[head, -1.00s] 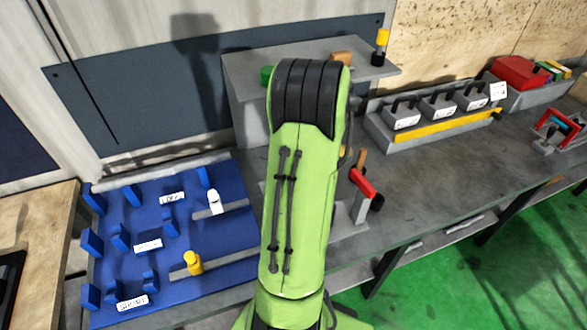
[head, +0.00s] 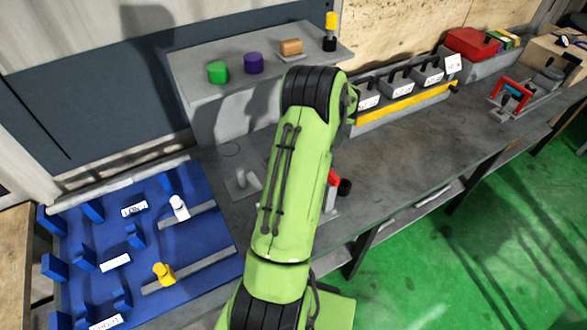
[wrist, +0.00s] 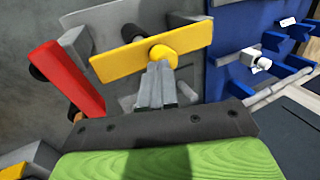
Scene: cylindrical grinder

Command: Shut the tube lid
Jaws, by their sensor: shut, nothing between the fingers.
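My gripper (wrist: 158,70) is shut and empty in the wrist view. Its fingertips are at or just in front of a yellow plate (wrist: 120,52) with a round yellow knob (wrist: 163,55); I cannot tell whether they touch. A red bar (wrist: 72,78) with a black knob (wrist: 40,66) stands left of the plate. The red bar also shows beside my arm in the head view (head: 331,181), where my arm hides the yellow plate and my gripper. No part is clearly recognisable as the tube lid.
A blue board (head: 205,238) with upright blocks lies at the left. A grey shelf (head: 200,92) behind my arm holds green (head: 218,72) and purple (head: 254,63) cylinders. Handled grey boxes (head: 398,85) stand at the back.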

